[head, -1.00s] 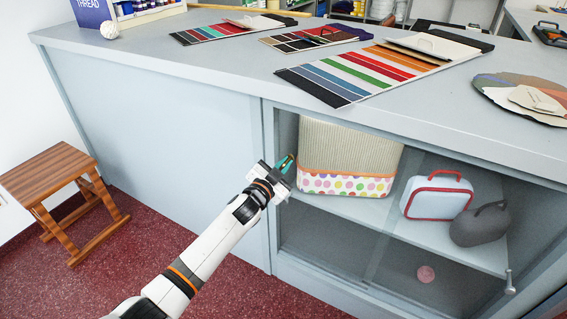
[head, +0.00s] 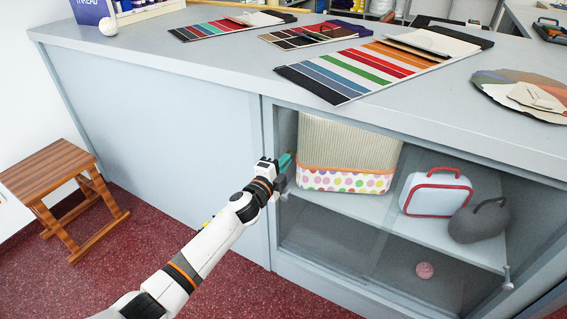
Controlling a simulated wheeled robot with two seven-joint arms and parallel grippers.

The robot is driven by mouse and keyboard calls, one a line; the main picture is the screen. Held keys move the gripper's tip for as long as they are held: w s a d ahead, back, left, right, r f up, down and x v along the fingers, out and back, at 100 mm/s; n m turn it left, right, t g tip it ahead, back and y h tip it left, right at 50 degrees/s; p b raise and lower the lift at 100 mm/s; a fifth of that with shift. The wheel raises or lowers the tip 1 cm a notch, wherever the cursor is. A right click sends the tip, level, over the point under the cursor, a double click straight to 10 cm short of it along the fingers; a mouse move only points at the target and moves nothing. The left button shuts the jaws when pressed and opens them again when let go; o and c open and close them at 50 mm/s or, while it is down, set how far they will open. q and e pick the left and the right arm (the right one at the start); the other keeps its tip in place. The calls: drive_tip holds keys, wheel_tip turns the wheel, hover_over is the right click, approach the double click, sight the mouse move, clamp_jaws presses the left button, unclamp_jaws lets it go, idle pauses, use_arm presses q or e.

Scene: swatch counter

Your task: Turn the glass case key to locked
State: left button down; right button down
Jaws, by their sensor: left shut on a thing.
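The glass case is the lower part of the counter, with glass doors (head: 330,245) below the worktop. My left gripper (head: 284,165) is at the left edge of the glass front, by the door frame. It is shut on a small teal thing (head: 286,161), probably the key's head, mostly hidden by the fingers. The lock itself is hidden behind the gripper, so I cannot tell the key's exact angle. My right gripper is not in view.
Behind the glass stand a dotted basket (head: 348,160), a light blue case (head: 436,193), a grey bag (head: 479,221) and a pink ball (head: 425,270). A knob (head: 507,278) sticks out at lower right. A wooden stool (head: 55,185) stands at left.

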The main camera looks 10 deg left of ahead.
use_arm(q)
drive_tip(key=shift+m, duration=0.5)
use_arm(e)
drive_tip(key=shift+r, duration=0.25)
use_arm(q)
drive_tip(key=shift+m, duration=0.4)
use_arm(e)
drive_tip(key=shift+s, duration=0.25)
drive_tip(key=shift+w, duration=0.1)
use_arm(q)
drive_tip(key=c, duration=1.6)
unclamp_jaws()
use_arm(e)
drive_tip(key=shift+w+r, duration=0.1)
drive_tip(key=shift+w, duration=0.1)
